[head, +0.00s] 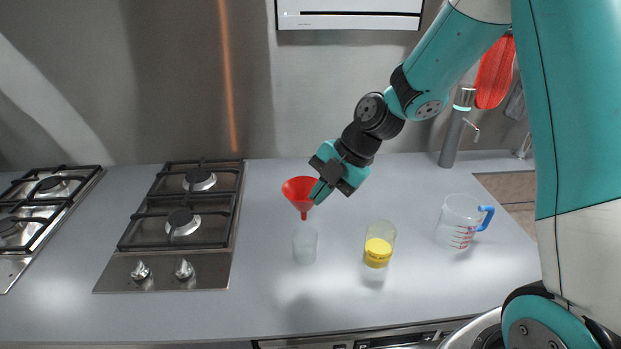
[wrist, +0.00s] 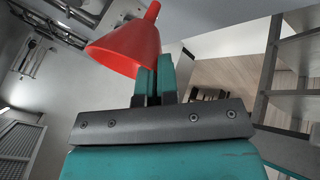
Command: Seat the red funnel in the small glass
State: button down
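The red funnel (head: 300,191) is held upright, wide mouth up and spout down, in the head view. My gripper (head: 316,190) is shut on its right side. In the wrist view the red funnel (wrist: 128,42) shows at the fingertips (wrist: 153,80), which pinch its rim area. The small clear glass (head: 305,245) stands on the counter below the funnel. The spout tip appears just above the glass, roughly in line with it; whether it has entered the glass mouth I cannot tell for sure. The glass is not visible in the wrist view.
A jar with yellow contents (head: 378,244) stands right of the glass. A gas hob (head: 185,215) lies to the left. The counter (head: 330,300) in front is clear.

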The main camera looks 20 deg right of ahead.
jog(key=shift+w+f, duration=0.1)
notch_tip(320, 180, down, 10)
jog(key=b, duration=0.8)
dwell(0.6)
jog(key=shift+b, duration=0.5)
dwell(0.5)
jog(key=c, duration=0.9)
grip_release()
